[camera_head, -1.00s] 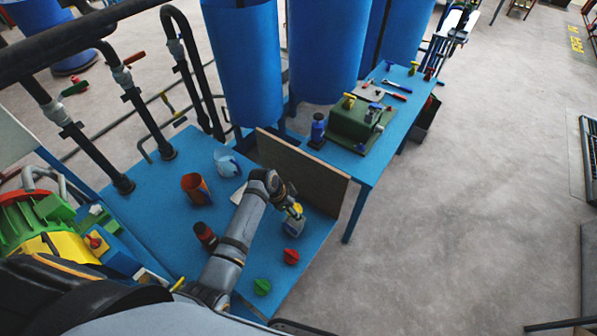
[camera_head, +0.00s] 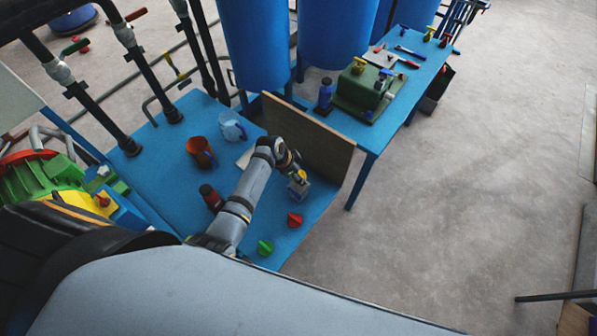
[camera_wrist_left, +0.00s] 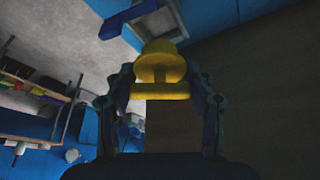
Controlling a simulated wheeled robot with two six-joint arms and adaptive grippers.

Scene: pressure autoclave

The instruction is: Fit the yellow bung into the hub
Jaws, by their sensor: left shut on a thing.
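My left gripper (camera_head: 293,167) is shut on the yellow bung (camera_head: 299,177), above the front part of the blue table by the brown board. In the left wrist view the yellow bung (camera_wrist_left: 162,68) sits between the two fingers, showing a rounded top, a narrower neck and a flat bar. A small grey block (camera_head: 297,192) shows just below the bung in the head view. I cannot tell whether this block is the hub, or whether the bung touches it. My right gripper is not in view.
A red bung (camera_head: 294,220) and a green bung (camera_head: 265,248) lie on the table (camera_head: 170,200). An upright brown board (camera_head: 310,140) stands close behind the gripper.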

